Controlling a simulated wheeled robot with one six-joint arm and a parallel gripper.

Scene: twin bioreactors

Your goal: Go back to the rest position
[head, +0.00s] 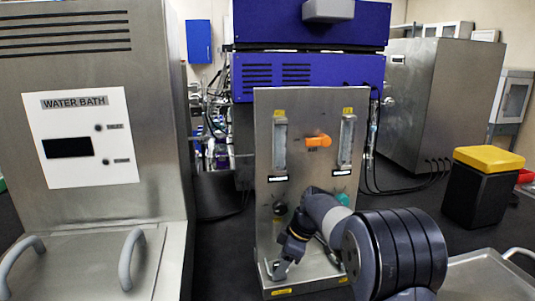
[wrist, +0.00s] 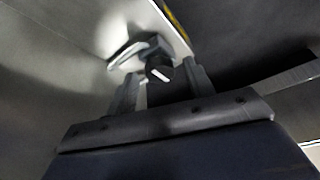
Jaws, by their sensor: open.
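My gripper (wrist: 162,84) is open in the wrist view, one finger on each side of a black knob (wrist: 159,71) with a white mark. Whether the fingers touch the knob cannot be told. In the head view my gripper (head: 284,258) is low in front of the steel flow-meter panel (head: 262,140), at its left side. A dark knob (head: 280,208) shows on the panel just above it. My forearm covers the panel's lower right part.
A water bath (head: 90,190) with grey handles stands left. A black bin with a yellow lid (head: 489,159) and a steel tray (head: 490,275) are on the right.

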